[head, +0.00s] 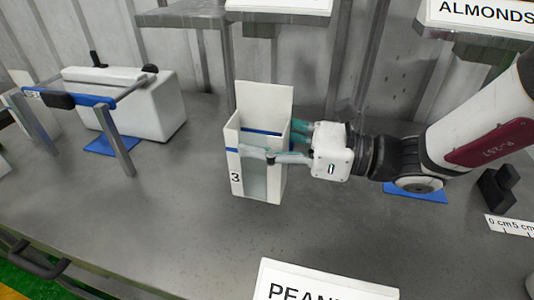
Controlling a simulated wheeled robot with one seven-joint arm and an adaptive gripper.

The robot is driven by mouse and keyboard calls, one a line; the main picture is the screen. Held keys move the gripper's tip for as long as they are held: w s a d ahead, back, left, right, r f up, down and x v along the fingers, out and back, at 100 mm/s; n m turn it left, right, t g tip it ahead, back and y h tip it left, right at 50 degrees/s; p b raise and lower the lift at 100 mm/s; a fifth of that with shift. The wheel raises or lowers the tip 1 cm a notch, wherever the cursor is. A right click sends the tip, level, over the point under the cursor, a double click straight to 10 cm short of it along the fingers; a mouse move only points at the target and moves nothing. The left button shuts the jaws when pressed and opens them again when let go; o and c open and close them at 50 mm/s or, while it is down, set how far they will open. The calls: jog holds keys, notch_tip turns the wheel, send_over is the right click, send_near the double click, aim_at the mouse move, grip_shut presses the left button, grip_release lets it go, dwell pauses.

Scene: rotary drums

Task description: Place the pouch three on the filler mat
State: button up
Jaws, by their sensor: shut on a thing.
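Pouch three (257,185) is a white, open-topped box-like pouch with a tall back panel, a clear front window, a blue stripe and the number 3 on its side. It is upright in the middle of the head view. My gripper (285,145) comes from the right and is shut on the pouch, with its teal-tipped fingers at the pouch's upper part. The pouch seems to be held over the grey table; I cannot tell its height. Two blue mats show, one at the right (415,193) partly under my arm and one at the left (112,145); I cannot tell which is the filler mat.
A white machine with a blue bar (135,100) stands at the left. A sign reading PEAN (320,284) is at the front and an ALMONDS sign (485,14) at the upper right. A black block (497,188) and a ruler strip lie right. The table's front middle (170,225) is clear.

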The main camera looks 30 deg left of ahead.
jog(key=shift+w+d+r, duration=0.2)
jog(key=shift+d, duration=0.15)
jog(key=shift+w+p, duration=0.3)
jog(key=shift+w, duration=0.05)
jog(key=w+a+f+b, duration=0.1)
jog(key=w+a+f, duration=0.1)
jog(key=w+a, duration=0.2)
jog(key=w+a+f+b, duration=0.2)
jog(key=w+a+f, duration=0.1)
jog(key=w, duration=0.6)
jog(key=shift+a, duration=0.45)
jog(key=shift+f, duration=0.25)
jog(key=o, duration=1.6)
